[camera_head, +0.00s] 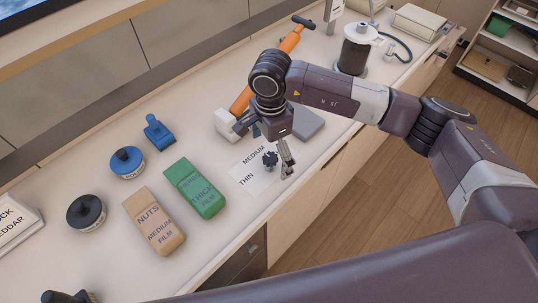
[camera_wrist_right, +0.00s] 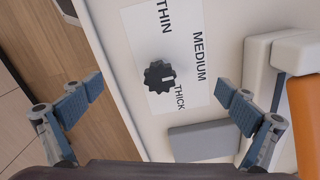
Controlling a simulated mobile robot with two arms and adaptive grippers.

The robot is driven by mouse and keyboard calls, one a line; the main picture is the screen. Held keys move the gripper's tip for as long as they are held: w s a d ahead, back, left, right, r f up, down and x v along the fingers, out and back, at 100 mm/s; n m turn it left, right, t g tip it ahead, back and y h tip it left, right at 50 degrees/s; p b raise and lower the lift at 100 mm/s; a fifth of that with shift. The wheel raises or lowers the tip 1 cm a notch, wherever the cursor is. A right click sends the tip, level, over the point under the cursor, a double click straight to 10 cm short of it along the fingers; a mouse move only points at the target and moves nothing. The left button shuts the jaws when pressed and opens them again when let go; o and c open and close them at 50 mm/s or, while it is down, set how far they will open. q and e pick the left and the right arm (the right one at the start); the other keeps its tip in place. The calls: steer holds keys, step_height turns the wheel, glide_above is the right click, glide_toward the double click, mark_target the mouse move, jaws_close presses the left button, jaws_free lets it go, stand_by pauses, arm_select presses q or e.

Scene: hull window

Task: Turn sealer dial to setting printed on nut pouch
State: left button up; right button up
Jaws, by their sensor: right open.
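The black sealer dial (camera_head: 270,160) sits on a white plate marked THIN, MEDIUM and THICK. The tan nut pouch (camera_head: 154,221) lies on the counter and reads NUTS, MEDIUM FILM. My right gripper (camera_head: 265,146) is open above the dial plate.
A green pouch (camera_head: 195,188) reading THICK FILM lies beside the nut pouch. A blue stamp (camera_head: 157,132), blue ink pad (camera_head: 127,162) and black ink pad (camera_head: 86,212) stand to the left. The sealer's orange arm (camera_head: 290,43) and a grey pad (camera_head: 306,123) are near the dial.

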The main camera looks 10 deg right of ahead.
mark_target(270, 157)
steer(key=shift+r+p, duration=1.2)
steer(key=shift+r, duration=2.3)
